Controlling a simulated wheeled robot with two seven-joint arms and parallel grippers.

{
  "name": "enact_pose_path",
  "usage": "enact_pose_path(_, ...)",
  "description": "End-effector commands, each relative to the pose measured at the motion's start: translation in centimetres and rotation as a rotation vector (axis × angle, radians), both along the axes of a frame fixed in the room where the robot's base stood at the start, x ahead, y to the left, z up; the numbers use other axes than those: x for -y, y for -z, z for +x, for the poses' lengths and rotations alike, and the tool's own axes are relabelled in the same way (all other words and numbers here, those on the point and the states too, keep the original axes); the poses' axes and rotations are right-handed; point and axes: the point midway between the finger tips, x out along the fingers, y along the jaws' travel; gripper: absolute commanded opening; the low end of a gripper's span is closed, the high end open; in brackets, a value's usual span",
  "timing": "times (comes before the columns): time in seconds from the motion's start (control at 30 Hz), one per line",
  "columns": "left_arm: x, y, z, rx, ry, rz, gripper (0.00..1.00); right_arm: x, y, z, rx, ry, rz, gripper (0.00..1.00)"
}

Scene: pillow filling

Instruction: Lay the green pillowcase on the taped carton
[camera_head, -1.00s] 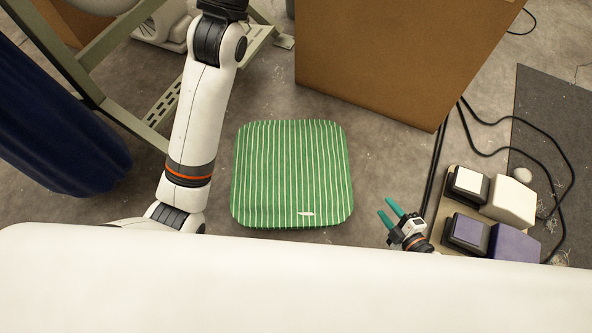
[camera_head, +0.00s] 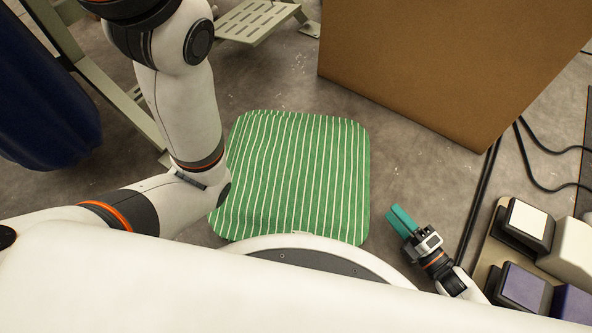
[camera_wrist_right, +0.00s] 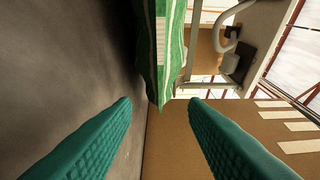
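The green pillowcase (camera_head: 295,175), with white stripes, lies spread out in the middle of the head view, low over the grey floor; its near edge is partly covered by my body and its left edge by my left arm. It also shows nearly edge-on in the right wrist view (camera_wrist_right: 167,50). The carton (camera_head: 440,65) is a big brown box at upper right; its top is not clear. My right gripper (camera_head: 399,219) is right of the pillowcase, apart from it. Its teal fingers are apart and empty in the right wrist view (camera_wrist_right: 160,110). My left gripper is out of view.
At lower right, white and purple blocks (camera_head: 525,285) stand on a board, with black cables (camera_head: 540,145) beside them. A metal frame with a perforated step (camera_head: 255,22) is at upper left, near a dark blue drape (camera_head: 45,110). Floor between pillowcase and carton is clear.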

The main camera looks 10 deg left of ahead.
Motion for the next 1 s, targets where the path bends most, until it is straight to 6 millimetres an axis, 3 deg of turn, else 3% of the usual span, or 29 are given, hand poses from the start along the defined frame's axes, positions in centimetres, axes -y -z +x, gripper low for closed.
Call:
enact_pose_path(0.53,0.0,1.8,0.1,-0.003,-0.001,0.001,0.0,-4.6,0.1,4.5,0.0,0.0,0.003,0.4)
enact_pose_path(1.0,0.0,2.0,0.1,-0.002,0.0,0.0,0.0,-8.2,-0.1,8.0,-0.001,0.002,0.001,0.4)
